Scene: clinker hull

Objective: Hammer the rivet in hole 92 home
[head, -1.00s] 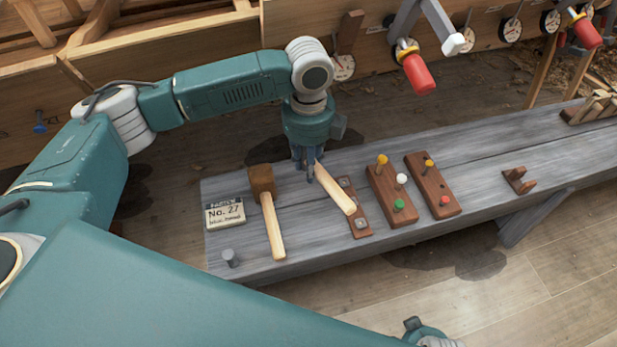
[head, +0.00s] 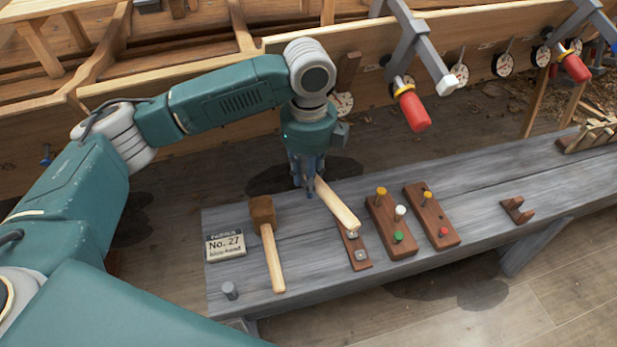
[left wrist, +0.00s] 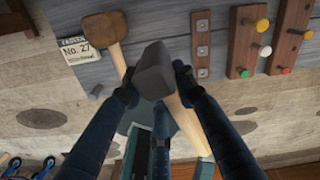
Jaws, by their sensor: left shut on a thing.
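My left gripper (head: 310,188) is shut on a hammer above the far edge of the grey bench. The hammer's pale wooden handle (head: 338,207) slants down to the right in the head view. In the left wrist view the dark grey hammer head (left wrist: 155,72) shows between the fingers (left wrist: 155,85), with the handle (left wrist: 183,122) behind it. The lower plank of the hull (head: 225,135) stands beyond the bench. A blue-headed piece (head: 46,153) sticks out of it at far left. I cannot make out hole 92 or its number. My right gripper is out of view.
On the bench (head: 480,190) lie a mallet (head: 263,212), a "No. 27" card (head: 225,245), a grey peg (head: 229,290), a metal-studded strip (head: 358,256) and two blocks with coloured pegs (head: 388,222) (head: 432,215). Red-handled clamps (head: 413,110) jut from the hull; round dials (head: 459,75) line it.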

